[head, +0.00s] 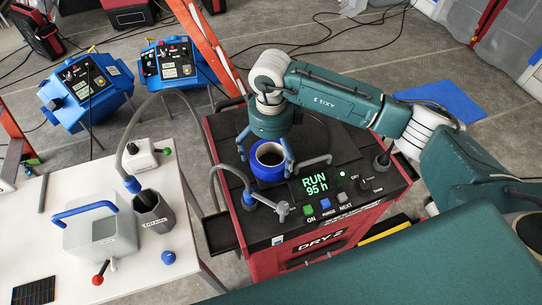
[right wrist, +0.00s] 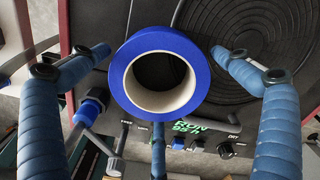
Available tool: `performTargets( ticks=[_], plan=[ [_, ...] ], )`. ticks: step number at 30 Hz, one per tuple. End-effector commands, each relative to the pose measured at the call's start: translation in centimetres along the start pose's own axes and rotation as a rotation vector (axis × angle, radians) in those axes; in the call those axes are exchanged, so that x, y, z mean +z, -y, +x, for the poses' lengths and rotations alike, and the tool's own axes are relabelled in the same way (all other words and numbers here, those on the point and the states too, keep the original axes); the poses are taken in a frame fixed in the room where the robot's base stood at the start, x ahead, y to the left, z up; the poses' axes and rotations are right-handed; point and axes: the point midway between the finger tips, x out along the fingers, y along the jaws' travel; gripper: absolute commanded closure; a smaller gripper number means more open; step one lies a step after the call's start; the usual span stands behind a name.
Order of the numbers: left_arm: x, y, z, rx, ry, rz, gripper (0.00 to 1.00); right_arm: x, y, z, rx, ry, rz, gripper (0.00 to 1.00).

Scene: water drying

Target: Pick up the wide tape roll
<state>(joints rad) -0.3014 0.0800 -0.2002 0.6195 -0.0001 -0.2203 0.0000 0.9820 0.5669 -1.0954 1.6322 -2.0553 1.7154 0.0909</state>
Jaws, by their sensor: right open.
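The wide tape roll (head: 268,176) is a blue ring with a pale inner core. It sits with its hole facing up on the black top of the red-sided dryer (head: 230,134), behind the lit RUN 95 h display. My right gripper (head: 267,155) is open directly above and around it, fingers pointing down. In the right wrist view the tape roll (right wrist: 203,78) lies between the blue fingers of the right gripper (right wrist: 161,60), one on each side and a third below. I cannot tell whether any finger touches it. My left gripper is not in view.
A bent grey handle (head: 314,161) and a hose fitting (head: 283,209) stand close to the roll on the dryer top. Buttons and knobs line its front edge. A white table (head: 130,275) at left holds a blue-handled box (head: 113,238) and a grey holder (head: 152,211).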

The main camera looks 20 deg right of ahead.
Motion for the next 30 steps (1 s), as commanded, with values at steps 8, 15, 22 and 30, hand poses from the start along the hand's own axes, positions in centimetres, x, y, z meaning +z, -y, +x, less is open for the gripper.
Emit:
performTargets(
  ticks=[8,15,22,30],
  plan=[
    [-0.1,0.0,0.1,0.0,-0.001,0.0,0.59,0.0,0.0,0.0,0.0,0.0,0.0,0.36],
    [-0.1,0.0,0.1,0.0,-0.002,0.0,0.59,0.0,0.0,-0.1,0.0,0.001,0.0,0.37],
    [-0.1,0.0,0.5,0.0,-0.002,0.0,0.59,0.1,0.1,-1.1,-0.002,0.002,0.001,0.37],
    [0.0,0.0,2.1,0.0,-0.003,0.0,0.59,0.2,0.1,-6.3,-0.006,0.008,-0.002,0.37]
  ],
)
